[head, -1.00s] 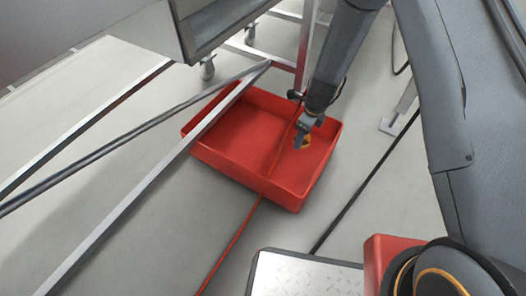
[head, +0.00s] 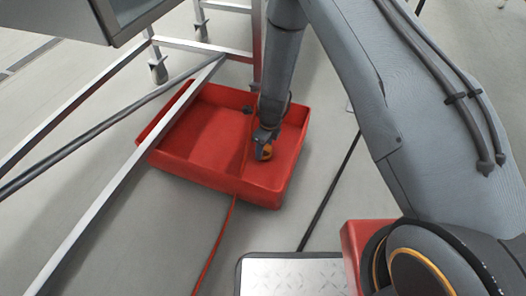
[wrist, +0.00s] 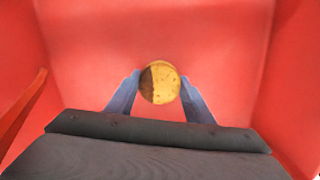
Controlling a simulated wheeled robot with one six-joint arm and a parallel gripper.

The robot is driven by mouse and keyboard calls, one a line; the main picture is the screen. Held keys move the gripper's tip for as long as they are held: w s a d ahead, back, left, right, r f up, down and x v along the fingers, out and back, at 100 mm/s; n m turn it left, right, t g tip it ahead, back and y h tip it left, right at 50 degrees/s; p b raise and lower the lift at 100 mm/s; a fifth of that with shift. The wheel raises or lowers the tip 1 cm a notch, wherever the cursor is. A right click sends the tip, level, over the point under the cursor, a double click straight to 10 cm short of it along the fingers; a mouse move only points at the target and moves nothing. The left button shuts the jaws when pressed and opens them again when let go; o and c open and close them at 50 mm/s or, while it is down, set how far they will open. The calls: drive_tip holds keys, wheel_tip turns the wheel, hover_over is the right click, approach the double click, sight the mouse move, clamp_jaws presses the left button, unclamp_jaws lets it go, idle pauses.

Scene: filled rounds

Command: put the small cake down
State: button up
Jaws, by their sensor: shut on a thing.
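The small cake (wrist: 160,83) is round and golden yellow with a brown patch, and it sits between the two blue-grey fingers in the wrist view. My gripper (wrist: 160,92) is shut on it. In the head view my gripper (head: 264,150) points down inside the red tray (head: 190,180), in its right part, and a bit of the cake (head: 266,154) shows orange at the fingertips. The tray's red floor (wrist: 100,50) lies behind the cake in the wrist view. I cannot tell whether the cake touches the floor.
A red cable (head: 228,232) runs over the tray's near wall and along the ground. Metal frame bars (head: 120,190) slant across the left, one passing over the tray's left side. A black cable (head: 330,190) lies on the grey ground right of the tray. The tray's left part is empty.

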drive_tip(key=shift+f, duration=0.45)
drive_tip(key=shift+f, duration=0.15)
drive_tip(key=o, duration=0.7)
